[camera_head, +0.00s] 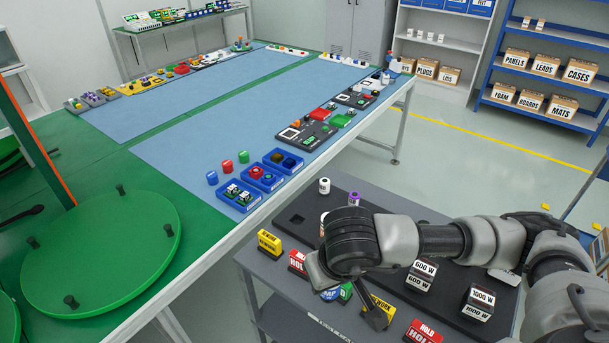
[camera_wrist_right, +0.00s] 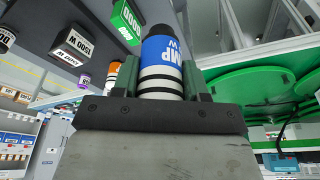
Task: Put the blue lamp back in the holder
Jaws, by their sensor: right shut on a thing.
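My right gripper (camera_wrist_right: 161,82) is shut on the blue lamp (camera_wrist_right: 162,55), a blue cylinder with a white label and black and white bands, in the right wrist view. In the head view my right gripper (camera_head: 325,276) hangs over the front of the grey cart; my wrist hides most of the lamp there. My left gripper is not in view.
A yellow block (camera_head: 269,243), a red block (camera_head: 298,262) and other label blocks line the cart's front edge. Weight-like blocks (camera_head: 423,272) marked in watts stand to the right. A long table with blue mats (camera_head: 200,150) and a green turntable (camera_head: 100,255) stands to the left.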

